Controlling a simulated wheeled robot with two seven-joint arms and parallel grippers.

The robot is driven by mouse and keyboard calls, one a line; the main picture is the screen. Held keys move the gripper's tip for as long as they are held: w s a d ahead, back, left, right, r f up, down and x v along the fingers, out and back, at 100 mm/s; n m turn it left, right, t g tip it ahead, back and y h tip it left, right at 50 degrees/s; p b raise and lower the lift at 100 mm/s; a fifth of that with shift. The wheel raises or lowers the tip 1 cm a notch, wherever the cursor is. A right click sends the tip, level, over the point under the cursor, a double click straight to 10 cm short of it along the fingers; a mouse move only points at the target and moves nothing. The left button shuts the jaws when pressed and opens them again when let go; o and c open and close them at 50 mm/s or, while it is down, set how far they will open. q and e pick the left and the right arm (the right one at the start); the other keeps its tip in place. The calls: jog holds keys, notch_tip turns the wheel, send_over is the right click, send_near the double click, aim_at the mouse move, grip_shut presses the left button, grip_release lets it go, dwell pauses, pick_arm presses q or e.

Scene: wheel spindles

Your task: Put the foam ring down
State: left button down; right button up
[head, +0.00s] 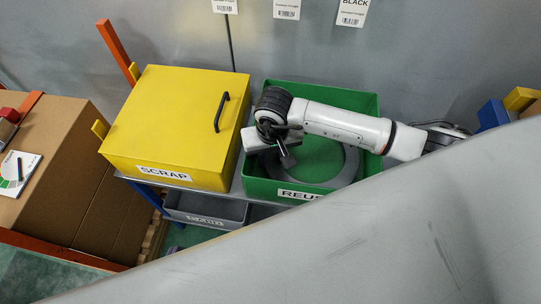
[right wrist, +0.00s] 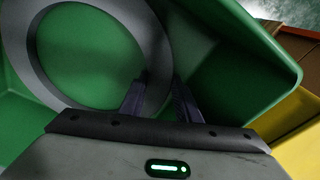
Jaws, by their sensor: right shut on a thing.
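The foam ring (head: 352,167) is a flat grey ring inside the green bin (head: 262,187) labelled REUSE. Its band (right wrist: 157,38) also shows in the right wrist view, with green bin floor seen through its hole. My right gripper (head: 287,158) is inside the bin's left part, over the ring's left side. In the right wrist view the fingers (right wrist: 158,100) are shut on the ring's rim. I cannot tell whether the ring touches the bin floor. The arm hides part of the ring in the head view. My left gripper is not in view.
A closed yellow SCRAP box (head: 175,120) with a black handle stands directly left of the green bin. A grey bin (head: 205,206) sits on a lower level. Cardboard boxes (head: 60,160) stand at left. A large grey surface (head: 400,240) blocks the lower right view.

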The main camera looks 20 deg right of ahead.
jog(key=o, duration=0.7)
jog(key=shift+o, duration=0.2)
notch_tip(320, 180, up, 12)
jog(key=s, duration=0.1)
jog(key=shift+s+a+p, duration=0.15)
jog(key=shift+p, duration=0.25)
